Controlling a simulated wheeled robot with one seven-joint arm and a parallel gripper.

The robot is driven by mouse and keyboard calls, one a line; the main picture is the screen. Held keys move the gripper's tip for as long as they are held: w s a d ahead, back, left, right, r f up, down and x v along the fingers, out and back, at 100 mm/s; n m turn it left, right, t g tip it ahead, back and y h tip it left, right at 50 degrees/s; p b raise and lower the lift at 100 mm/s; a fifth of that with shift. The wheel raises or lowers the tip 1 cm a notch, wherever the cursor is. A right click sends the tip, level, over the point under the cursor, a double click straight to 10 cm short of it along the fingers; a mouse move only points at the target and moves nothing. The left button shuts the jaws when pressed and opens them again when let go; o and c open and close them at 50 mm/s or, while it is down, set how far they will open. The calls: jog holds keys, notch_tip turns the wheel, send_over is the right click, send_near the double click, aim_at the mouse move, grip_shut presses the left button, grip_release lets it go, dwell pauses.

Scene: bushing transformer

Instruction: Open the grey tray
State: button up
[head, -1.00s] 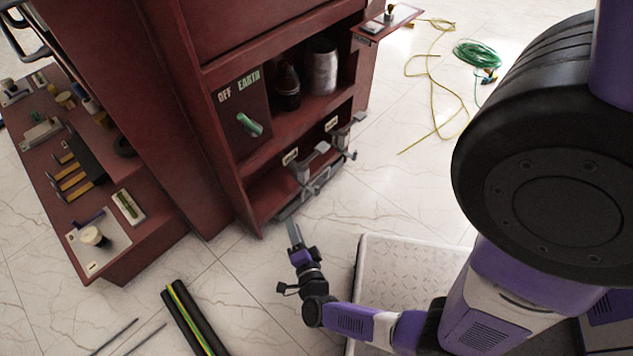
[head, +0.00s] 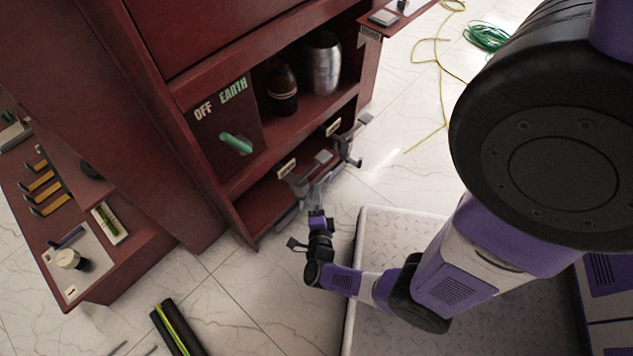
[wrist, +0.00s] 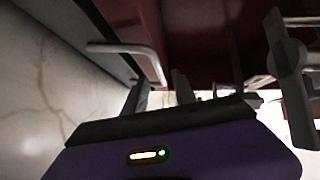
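The grey tray (head: 287,217) is a low grey piece at the bottom front edge of the dark red cabinet. In the wrist view its grey front (wrist: 88,30) runs along the upper left, with a light grey bar handle (wrist: 125,48) on it. My gripper (head: 320,192) is low in front of the cabinet, close to the tray. In the wrist view its two fingers (wrist: 160,90) stand apart, with the handle's near end appearing between or just beyond them. I cannot tell whether they touch it. The tray's inside is hidden.
Grey clamp-like brackets (head: 347,142) stick out from the cabinet (head: 215,170) just above my gripper; one looms at right in the wrist view (wrist: 290,75). A black tube with green-yellow stripes (head: 177,328) lies on the floor at lower left. The floor between is clear.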

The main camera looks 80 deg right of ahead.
jog(key=b+x, duration=0.1)
jog(key=x, duration=0.4)
grip_shut()
dwell(1.4)
